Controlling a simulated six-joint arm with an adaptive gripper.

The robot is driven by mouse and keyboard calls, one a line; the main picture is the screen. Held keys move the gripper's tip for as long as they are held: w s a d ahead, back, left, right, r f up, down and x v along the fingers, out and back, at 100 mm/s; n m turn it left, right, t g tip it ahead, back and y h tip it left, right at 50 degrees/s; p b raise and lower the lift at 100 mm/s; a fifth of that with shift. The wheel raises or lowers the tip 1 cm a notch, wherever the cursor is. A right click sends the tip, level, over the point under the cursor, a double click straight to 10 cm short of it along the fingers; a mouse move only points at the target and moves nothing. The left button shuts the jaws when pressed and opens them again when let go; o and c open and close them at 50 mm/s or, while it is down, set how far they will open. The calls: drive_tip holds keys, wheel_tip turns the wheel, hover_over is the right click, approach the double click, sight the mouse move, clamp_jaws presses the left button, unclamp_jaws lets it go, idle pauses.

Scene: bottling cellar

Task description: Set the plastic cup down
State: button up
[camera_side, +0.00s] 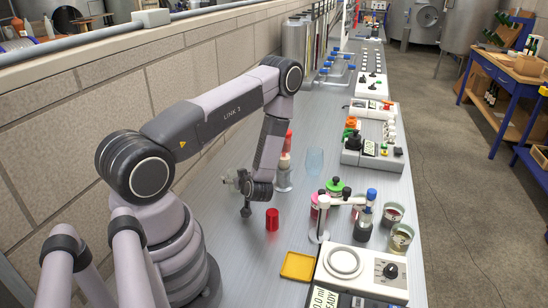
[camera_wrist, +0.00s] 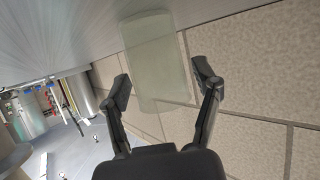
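The plastic cup (camera_wrist: 160,50) is pale and see-through in the wrist view, between the fingers of my gripper (camera_wrist: 163,80). The fingers stand apart, with a narrow gap on each side of the cup, so they look open around it and not pressed on it. One end of the cup overlaps the grey bench top (camera_wrist: 60,30); the other shows against the tiled wall. The wrist picture is turned, with the bench at the top. In the side view my gripper is low over the bench near the wall; its fingers and the cup there are hard to make out.
In the side view a red cylinder (camera_side: 272,220) stands close to my gripper. A bluish clear vessel (camera_side: 315,162) stands farther back. A yellow tray (camera_side: 298,266) and a white instrument (camera_side: 360,272) are nearer the camera. The stone wall (camera_side: 180,75) bounds the left side.

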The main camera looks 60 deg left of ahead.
idle(0.3)
drive_tip(key=shift+d+r, duration=0.2)
drive_tip(key=v, duration=1.1)
drive_tip(key=w+d+r+m+t+h, duration=0.65)
drive_tip(key=w+d+r+h, duration=0.55)
drive_tip(key=d+r, duration=0.4)
drive_tip(key=s+d+r+m+h, duration=0.35)
drive_tip(key=s+r+m, duration=0.25)
drive_tip(key=r, duration=0.6)
drive_tip(key=s+r+m, duration=0.1)
drive_tip(key=s, duration=0.4)
drive_tip(key=s+a+r+m+y, duration=0.1)
drive_tip(key=s+r+m, duration=0.1)
drive_tip(key=s, duration=0.4)
drive_tip(key=s+r+m+g+y, duration=0.1)
drive_tip(key=s+r+m, duration=0.1)
drive_tip(key=s, duration=0.3)
drive_tip(key=shift+s+a+r+m, duration=0.2)
drive_tip(key=shift+a+m, duration=0.05)
drive_tip(key=shift+a, duration=0.1)
